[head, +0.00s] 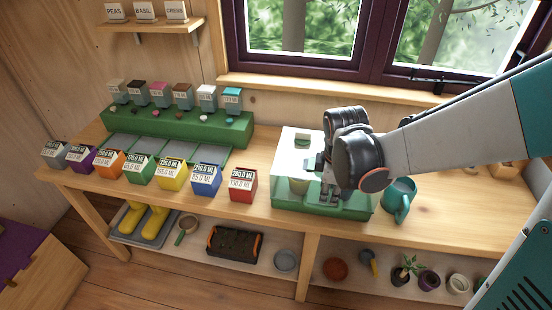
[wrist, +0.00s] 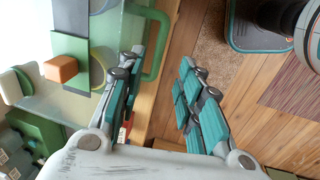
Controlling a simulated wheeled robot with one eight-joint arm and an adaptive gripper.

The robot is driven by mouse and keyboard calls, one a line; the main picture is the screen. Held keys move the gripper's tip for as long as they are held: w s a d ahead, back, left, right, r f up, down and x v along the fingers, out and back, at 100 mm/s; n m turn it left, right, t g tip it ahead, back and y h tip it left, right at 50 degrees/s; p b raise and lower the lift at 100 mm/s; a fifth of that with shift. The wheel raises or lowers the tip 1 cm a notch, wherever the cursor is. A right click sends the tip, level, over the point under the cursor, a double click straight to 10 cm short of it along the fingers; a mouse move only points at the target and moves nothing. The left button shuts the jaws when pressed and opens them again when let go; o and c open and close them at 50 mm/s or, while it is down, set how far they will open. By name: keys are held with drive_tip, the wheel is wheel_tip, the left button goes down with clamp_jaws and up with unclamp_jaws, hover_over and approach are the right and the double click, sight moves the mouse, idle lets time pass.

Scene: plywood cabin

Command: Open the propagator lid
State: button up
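The propagator is a green tray (head: 290,204) with a clear, pale lid (head: 290,165), on the bench below the window. The lid is down and has a green knob (head: 302,140) on top. My gripper (head: 327,190) points down at the propagator's front right and hides part of it. In the wrist view my gripper (wrist: 158,75) is open, with nothing between its fingers. A green loop-shaped handle (wrist: 163,45) on the propagator's front edge shows beside the left finger. I cannot tell whether they touch. The lid (wrist: 115,30) fills the upper left there.
A teal mug (head: 400,197) stands close to the propagator's right. A red box (head: 243,185) and several other coloured seed boxes stand to its left. Behind them is a green stepped rack (head: 180,125). The lower shelf holds pots, yellow boots (head: 145,220) and a dark tray (head: 235,243).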

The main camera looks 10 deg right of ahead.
sight(325, 208)
drive_tip(key=f, duration=0.3)
drive_tip(key=w+f+b, duration=0.1)
drive_tip(key=f, duration=0.2)
drive_tip(key=f+b, duration=0.1)
drive_tip(key=f, duration=0.2)
drive_tip(key=shift+w+d+f, duration=0.1)
drive_tip(key=shift+w+d, duration=0.15)
drive_tip(key=shift+w, duration=0.1)
clamp_jaws()
